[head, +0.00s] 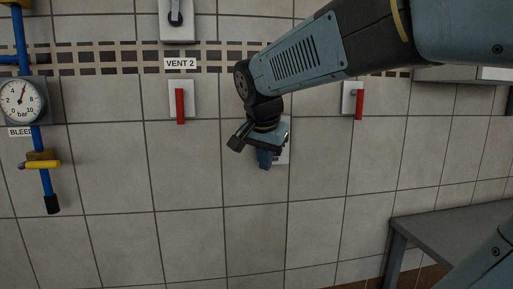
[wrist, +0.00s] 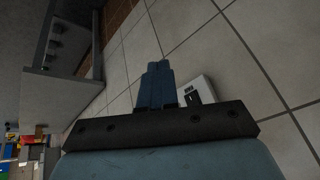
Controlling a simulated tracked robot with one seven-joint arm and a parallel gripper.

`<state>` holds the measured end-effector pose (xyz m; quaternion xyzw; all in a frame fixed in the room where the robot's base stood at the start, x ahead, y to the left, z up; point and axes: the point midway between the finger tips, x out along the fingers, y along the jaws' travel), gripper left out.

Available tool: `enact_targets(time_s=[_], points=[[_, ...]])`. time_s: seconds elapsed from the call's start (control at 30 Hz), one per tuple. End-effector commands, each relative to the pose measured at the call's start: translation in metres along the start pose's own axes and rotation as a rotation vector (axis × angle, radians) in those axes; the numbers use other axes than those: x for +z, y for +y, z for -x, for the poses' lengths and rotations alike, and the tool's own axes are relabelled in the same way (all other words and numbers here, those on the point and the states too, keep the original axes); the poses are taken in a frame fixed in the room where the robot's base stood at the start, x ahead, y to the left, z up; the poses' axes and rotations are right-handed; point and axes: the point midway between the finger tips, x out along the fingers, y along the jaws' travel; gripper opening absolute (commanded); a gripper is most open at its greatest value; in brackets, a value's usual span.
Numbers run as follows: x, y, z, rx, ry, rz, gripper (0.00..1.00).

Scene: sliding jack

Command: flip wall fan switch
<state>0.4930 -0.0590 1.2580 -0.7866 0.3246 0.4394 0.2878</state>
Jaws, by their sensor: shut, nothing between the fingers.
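A white wall plate (head: 284,154) sits on the tiled wall, mostly hidden behind my gripper in the head view; I take it for the fan switch, though no label on it shows. In the wrist view the plate (wrist: 207,86) is just right of my fingers, with a dark part beside them, half covered by my gripper's body. My gripper (head: 265,164) is shut and empty, its blue fingers pointing down in front of the plate. The fingers (wrist: 159,66) lie together in the wrist view. I cannot tell whether they touch the switch.
A red lever (head: 180,106) hangs under the VENT 2 label (head: 180,63), and another red lever (head: 359,104) hangs right of my gripper. A gauge (head: 20,99) and a yellow-handled valve (head: 40,164) are at far left. A grey table (head: 455,223) stands at lower right.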

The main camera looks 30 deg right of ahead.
Motion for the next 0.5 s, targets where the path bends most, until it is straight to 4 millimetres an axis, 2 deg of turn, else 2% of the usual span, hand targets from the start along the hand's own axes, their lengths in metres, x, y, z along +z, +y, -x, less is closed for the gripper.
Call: enact_targets(time_s=[0.03, 0.2, 0.4, 0.5], points=[[0.017, 0.007, 0.0, -0.025, -0.016, 0.088, 0.0], [0.066, 0.026, -0.004, -0.116, -0.054, 0.403, 0.0], [0.11, 0.045, -0.011, -0.214, -0.065, 0.694, 0.0], [0.123, 0.05, -0.014, -0.246, -0.061, 0.783, 0.0]])
